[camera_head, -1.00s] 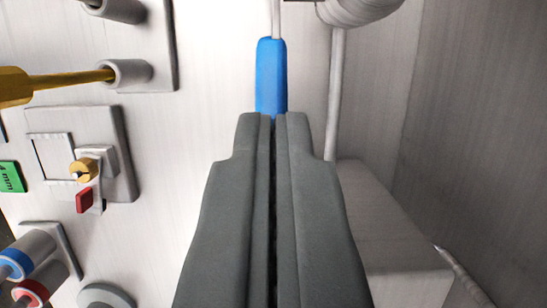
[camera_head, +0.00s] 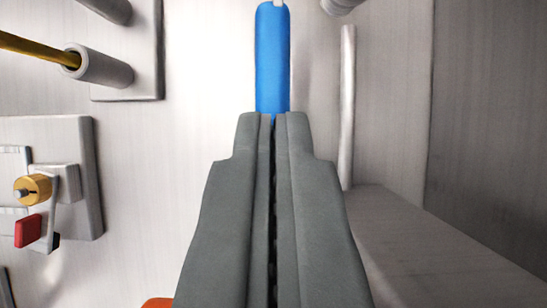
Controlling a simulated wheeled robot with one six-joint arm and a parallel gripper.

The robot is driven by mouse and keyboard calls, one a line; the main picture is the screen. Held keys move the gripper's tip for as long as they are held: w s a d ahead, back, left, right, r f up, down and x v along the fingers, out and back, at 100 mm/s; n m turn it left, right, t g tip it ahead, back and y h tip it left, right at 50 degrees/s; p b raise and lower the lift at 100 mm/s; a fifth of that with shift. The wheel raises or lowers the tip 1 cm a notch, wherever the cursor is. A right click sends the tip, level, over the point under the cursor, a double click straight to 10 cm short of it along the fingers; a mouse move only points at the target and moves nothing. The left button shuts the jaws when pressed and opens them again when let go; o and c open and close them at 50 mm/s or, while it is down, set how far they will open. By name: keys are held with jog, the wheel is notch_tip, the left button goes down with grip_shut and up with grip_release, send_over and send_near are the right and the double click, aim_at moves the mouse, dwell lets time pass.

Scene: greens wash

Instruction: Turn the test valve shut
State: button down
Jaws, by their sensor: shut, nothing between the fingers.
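A blue handle grip (camera_head: 272,60), long and rounded, stands upright in the picture at the top centre. It looks like the valve's lever; its upper end reaches the top edge of the view, and the valve body is not clearly in view. My gripper (camera_head: 273,118) is shut, with nothing between its grey fingers. Its fingertips are right at the lower end of the blue grip and overlap it in the picture. I cannot tell whether they touch it.
At left, a plate (camera_head: 85,150) carries a brass knob (camera_head: 33,189) and a red tab (camera_head: 28,231). Above it a yellow rod (camera_head: 35,48) enters a grey socket (camera_head: 100,68). A white pipe (camera_head: 347,110) and a grey box (camera_head: 430,245) are at right. An orange thing (camera_head: 157,303) shows at bottom.

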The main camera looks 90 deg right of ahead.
aim_at(273, 16)
jog(key=shift+f, duration=0.35)
dwell(0.3)
jog(key=shift+r, duration=0.1)
